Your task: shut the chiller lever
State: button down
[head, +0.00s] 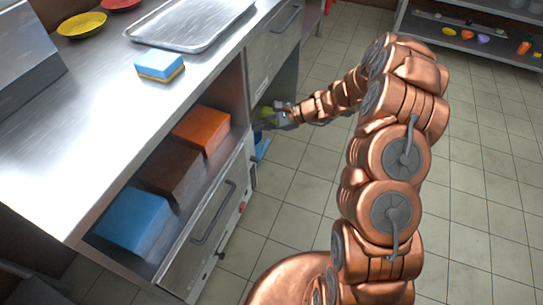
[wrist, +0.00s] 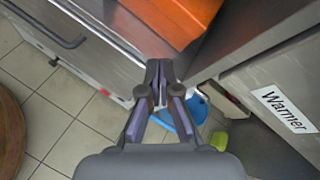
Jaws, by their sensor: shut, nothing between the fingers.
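No lever labelled chiller can be read in either view. A steel drawer front (head: 205,235) below the counter has a dark bar handle (head: 212,212), which also shows at the upper left of the wrist view (wrist: 50,28). A small red part (head: 242,207) sits on the drawer's edge, and a red part also shows in the wrist view (wrist: 104,92); I cannot tell whether it is the lever. My gripper (head: 271,115) is shut and empty beside the cabinet's open shelf. In the wrist view its fingertips (wrist: 158,82) meet in front of the drawer's corner.
A cabinet labelled "Warmer" (wrist: 285,108) stands close on the right. Orange (head: 202,128), brown (head: 172,166) and blue (head: 135,220) boxes fill the open shelf. A blue object (wrist: 182,118) lies low behind the fingers. Tiled floor (head: 300,180) is clear to the right.

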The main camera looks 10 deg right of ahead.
jog(key=w+d+f+m+t+h+b, duration=0.1)
jog(key=d+f, duration=0.3)
jog(key=f, duration=0.4)
jog(key=w+d+f+m+t+h+b, duration=0.1)
jog(key=w+d+f+m+b, duration=0.1)
jog(key=f, duration=0.6)
jog(key=w+d+f+m+t+b, duration=0.1)
jog(key=d+f+m+t+b, duration=0.1)
jog(key=d+f, duration=0.5)
notch_tip(320, 180, down, 2)
jog(key=m+b, duration=0.1)
jog(key=m, duration=0.1)
jog(key=shift+w+d+m+h+b, duration=0.35)
jog(key=shift+w+m+h+b, duration=0.05)
jog(key=w+a+f+b, duration=0.1)
jog(key=w+a+b, duration=0.3)
jog(key=a, duration=0.3)
jog(key=shift+w+a, duration=0.25)
jog(key=shift+w, duration=0.55)
jog(key=shift+f, duration=0.1)
jog(key=shift+b, duration=0.35)
